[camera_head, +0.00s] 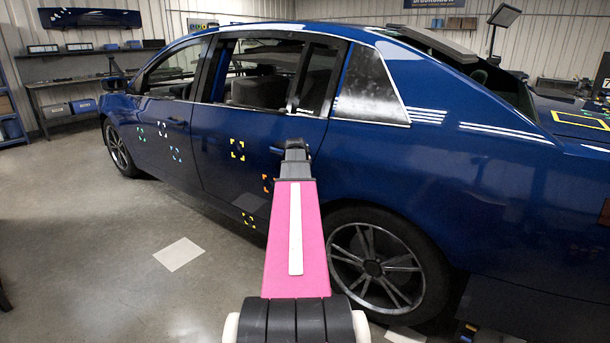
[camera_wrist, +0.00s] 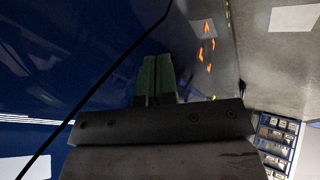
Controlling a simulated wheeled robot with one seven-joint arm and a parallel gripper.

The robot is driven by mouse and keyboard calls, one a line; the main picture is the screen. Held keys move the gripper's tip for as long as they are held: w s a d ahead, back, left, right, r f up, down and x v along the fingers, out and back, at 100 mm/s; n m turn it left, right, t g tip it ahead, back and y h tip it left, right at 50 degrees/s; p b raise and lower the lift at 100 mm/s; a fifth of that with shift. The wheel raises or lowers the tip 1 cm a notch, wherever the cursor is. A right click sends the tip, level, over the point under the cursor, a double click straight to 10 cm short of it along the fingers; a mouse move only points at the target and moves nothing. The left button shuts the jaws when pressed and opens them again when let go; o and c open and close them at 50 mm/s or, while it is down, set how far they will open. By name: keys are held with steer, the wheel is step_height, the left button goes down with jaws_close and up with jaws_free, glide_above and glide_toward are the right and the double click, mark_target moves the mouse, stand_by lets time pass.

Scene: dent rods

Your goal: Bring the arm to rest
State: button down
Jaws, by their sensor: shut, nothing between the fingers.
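My arm reaches forward in the head view, with its pink link (camera_head: 296,240) pointing at the side of a dark blue car (camera_head: 420,165). My gripper (camera_head: 295,148) is at the far end of the arm, in front of the rear door just below the window line. In the wrist view, the two greenish fingers of my gripper (camera_wrist: 155,62) lie side by side, shut with nothing between them. The blue car body (camera_wrist: 60,60) fills the left of that view. I cannot tell the exact gap between fingertips and car.
Orange corner marks (camera_head: 267,183) and yellow corner marks (camera_head: 237,150) sit on the rear door. The rear wheel (camera_head: 375,266) is right of my arm. A pale sheet (camera_head: 179,254) lies on the floor. A shelf rack (camera_wrist: 274,140) shows in the wrist view.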

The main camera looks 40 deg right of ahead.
steer(key=s+v, duration=0.1)
steer(key=v, duration=0.6)
steer(key=a+f+g+y, duration=0.1)
steer(key=a+f+y, duration=0.1)
steer(key=a+f, duration=0.85)
steer(key=a+f+g+y, duration=0.1)
steer(key=a+f, duration=0.4)
steer(key=a, duration=1.1)
steer(key=s+a+f+g, duration=0.1)
steer(key=s+a+f, duration=0.2)
steer(key=a, duration=0.4)
steer(key=s+a+f+g+y, duration=0.1)
steer(key=s+a+f, duration=0.3)
steer(key=a, duration=0.3)
steer(key=s+a+f+y, duration=0.1)
steer(key=s+a+f, duration=0.3)
steer(key=a, duration=0.4)
steer(key=shift+f+n+g, duration=0.3)
steer(key=shift+f+g, duration=0.1)
steer(key=shift+f, duration=0.1)
steer(key=shift+s, duration=0.15)
